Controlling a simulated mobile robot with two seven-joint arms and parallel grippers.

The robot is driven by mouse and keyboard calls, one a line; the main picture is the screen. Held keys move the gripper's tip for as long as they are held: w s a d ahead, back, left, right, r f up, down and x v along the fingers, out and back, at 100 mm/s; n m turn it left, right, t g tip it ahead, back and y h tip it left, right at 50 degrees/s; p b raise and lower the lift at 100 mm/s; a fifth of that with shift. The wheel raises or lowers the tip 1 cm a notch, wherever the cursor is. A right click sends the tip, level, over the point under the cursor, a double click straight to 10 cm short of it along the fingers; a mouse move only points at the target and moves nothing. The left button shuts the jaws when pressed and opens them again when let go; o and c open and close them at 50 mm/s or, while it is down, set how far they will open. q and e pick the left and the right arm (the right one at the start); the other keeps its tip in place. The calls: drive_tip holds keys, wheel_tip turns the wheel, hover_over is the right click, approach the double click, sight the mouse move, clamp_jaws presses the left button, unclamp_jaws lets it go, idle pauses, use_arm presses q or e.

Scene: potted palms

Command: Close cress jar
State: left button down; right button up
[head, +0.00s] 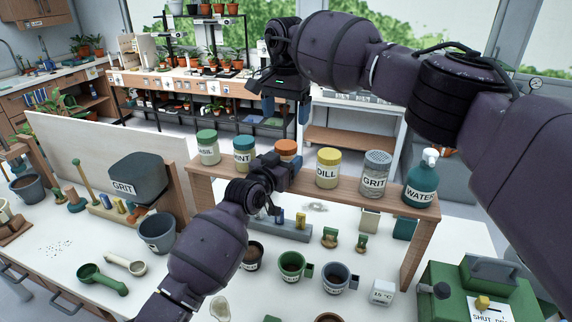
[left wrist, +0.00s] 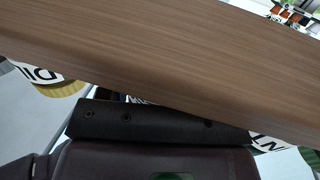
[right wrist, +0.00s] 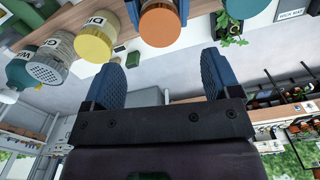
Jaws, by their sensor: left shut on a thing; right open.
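A jar with an orange lid (head: 287,147) stands on the wooden shelf between the mint and dill jars; its label is hidden, so I cannot read that it is cress. The lid sits on top of the jar; I cannot tell how tightly. My left gripper (head: 287,163) is shut around the jar's body from the front, below the lid. Blue fingers also flank the orange lid (right wrist: 160,27) in the right wrist view. My right gripper (head: 286,113) is open and empty, pointing down above the lid. Its fingers (right wrist: 163,72) show apart in the right wrist view.
The shelf board (head: 318,193) also holds the basil jar (head: 208,147), mint jar (head: 244,153), dill jar (head: 327,168), grit shaker (head: 375,173) and water bottle (head: 421,178). Neighbours stand close on both sides. Cups and a green box (head: 450,285) stand on the white table below.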

sight(286, 144)
drive_tip(key=shift+n, duration=0.9)
drive_tip(key=shift+f, duration=0.1)
drive_tip(key=shift+f, duration=3.9)
drive_tip(key=shift+c, duration=0.3)
drive_tip(key=c, duration=0.9)
drive_tip(key=m, duration=1)
